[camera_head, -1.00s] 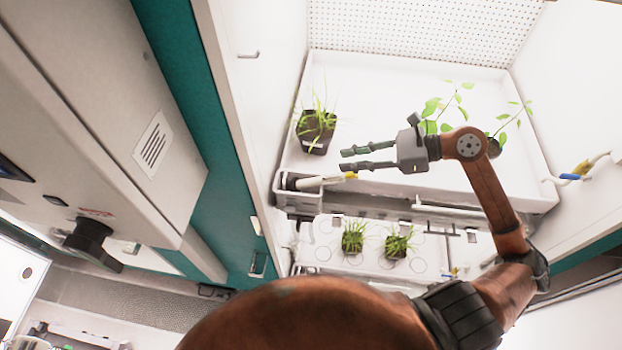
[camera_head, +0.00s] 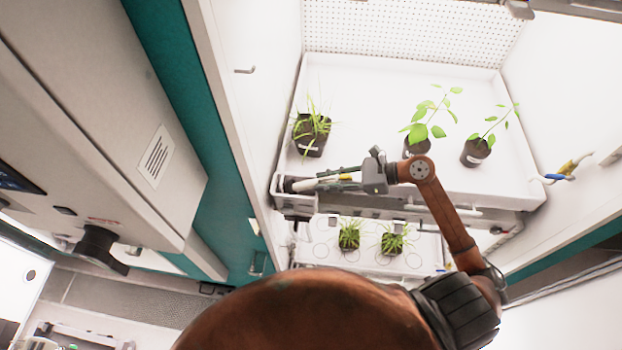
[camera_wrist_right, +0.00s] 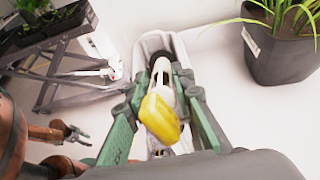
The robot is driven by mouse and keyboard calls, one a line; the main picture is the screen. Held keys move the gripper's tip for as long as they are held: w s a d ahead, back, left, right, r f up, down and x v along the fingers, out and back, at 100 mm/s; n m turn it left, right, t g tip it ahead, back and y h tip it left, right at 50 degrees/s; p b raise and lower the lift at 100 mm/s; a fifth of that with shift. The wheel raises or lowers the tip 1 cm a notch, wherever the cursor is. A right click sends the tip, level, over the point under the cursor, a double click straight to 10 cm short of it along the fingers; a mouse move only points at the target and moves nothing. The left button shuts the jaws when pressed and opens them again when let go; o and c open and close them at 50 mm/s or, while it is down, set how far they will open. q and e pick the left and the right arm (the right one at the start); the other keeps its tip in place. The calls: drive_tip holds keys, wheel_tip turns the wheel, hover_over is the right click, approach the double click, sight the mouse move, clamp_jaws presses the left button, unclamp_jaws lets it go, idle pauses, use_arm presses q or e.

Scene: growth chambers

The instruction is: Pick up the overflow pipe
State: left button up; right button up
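The overflow pipe looks like a white tube (camera_wrist_right: 160,85) with a yellow end (camera_wrist_right: 160,118). In the head view its yellow part (camera_head: 346,177) shows by my right gripper. Contact is not clear. My left gripper (camera_wrist_right: 78,133) is small in the wrist view, with its fingers apart, far from the pipe. It is not in the head view.
The white tray (camera_head: 360,90) holds a grassy pot (camera_head: 311,138) near the well and two leafy pots (camera_head: 416,148) to the right. A lower shelf (camera_head: 320,250) holds two small plants. The chamber's left wall (camera_head: 255,110) is close to the well.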

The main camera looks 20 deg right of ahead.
drive_tip(key=shift+x, duration=1.05)
drive_tip(key=shift+d, duration=0.1)
drive_tip(key=shift+w+d+f, duration=0.1)
drive_tip(key=c, duration=0.3)
clamp_jaws()
